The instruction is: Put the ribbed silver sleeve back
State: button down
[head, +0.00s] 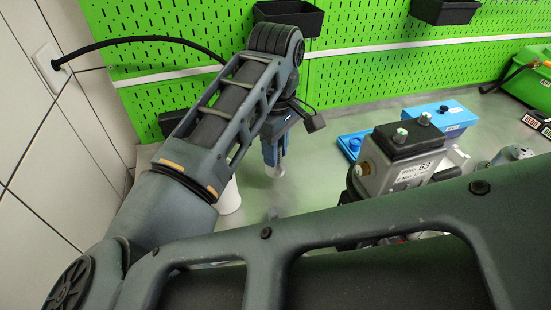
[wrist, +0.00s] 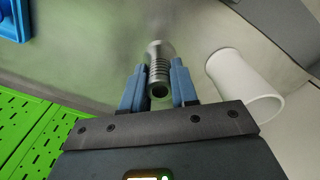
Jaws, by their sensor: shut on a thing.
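The ribbed silver sleeve (wrist: 158,66) is between the two blue fingers of my gripper (wrist: 158,88) in the wrist view. Its open end faces the camera. My gripper is shut on it. In the head view my gripper (head: 274,152) points down over the bench, and the pale lower end of the sleeve (head: 275,170) shows below the fingertips. I cannot tell whether the sleeve touches the bench top. The sleeve's place is not clear in these views.
A white cylinder (wrist: 243,82) stands close beside my gripper. A blue tray (head: 352,145), a grey and black pump unit (head: 400,160) and a blue box (head: 440,117) are to the right. A green pegboard (head: 400,65) rises behind. Bare bench (head: 312,178) lies between gripper and pump.

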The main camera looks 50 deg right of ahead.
notch_tip(320, 180, down, 4)
jog(key=shift+r+p, duration=0.25)
jog(key=shift+p, duration=0.35)
jog(key=shift+f, duration=0.2)
jog(key=shift+f+b, duration=0.2)
jog(key=shift+b, duration=0.1)
jog(key=c, duration=0.9)
grip_release()
jog(key=shift+o, duration=0.2)
jog(key=shift+r, duration=0.2)
notch_tip(320, 180, up, 12)
jog(key=shift+b, duration=1.15)
